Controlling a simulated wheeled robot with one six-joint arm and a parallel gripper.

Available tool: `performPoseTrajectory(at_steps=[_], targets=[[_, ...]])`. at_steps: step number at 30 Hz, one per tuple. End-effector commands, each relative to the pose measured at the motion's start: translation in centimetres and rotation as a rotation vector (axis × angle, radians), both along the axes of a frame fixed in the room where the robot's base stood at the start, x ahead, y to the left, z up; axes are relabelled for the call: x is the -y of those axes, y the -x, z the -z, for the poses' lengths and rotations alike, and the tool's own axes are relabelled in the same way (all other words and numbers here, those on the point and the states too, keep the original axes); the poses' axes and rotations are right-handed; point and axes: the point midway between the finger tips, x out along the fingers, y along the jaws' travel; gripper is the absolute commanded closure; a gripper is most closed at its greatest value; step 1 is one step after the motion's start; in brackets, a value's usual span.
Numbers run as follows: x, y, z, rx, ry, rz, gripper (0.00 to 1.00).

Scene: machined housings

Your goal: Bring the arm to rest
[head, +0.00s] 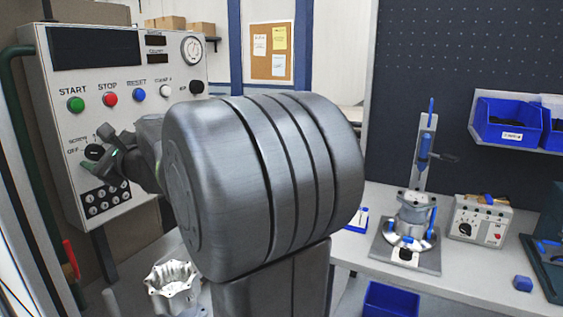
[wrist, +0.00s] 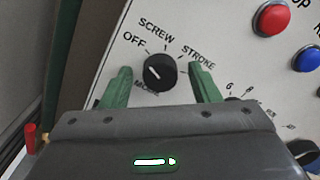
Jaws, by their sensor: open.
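My gripper (wrist: 161,78) is open, its two green fingers on either side of a black selector knob (wrist: 160,72) on the control panel. A gap shows between the knob and each finger. The knob's white mark points up and left, roughly toward the OFF label. SCREW and STROKE labels stand around it. In the head view my gripper (head: 112,150) is at the panel's lower left, close to the same knob (head: 94,152). How far the fingertips stand from the panel face is hard to tell. My arm covers the middle of the head view.
The control panel (head: 140,115) carries START, STOP and other buttons above the knob and several small sockets below. A machined housing (head: 173,280) stands below the panel. At the right, a bench (head: 480,262) holds a press fixture (head: 405,235) and a control box (head: 480,220).

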Motion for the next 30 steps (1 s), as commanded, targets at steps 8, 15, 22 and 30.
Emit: performPoseTrajectory(at_steps=[8,15,22,30], targets=[[0.06,-0.12,-0.54,-0.228,-0.117,0.001,0.44],[0.11,-0.19,-0.43,-0.403,-0.207,0.002,0.44],[0.08,-0.18,-0.21,-0.501,-0.259,0.0,0.44],[0.1,-0.19,-0.01,-0.524,-0.271,0.0,0.44]])
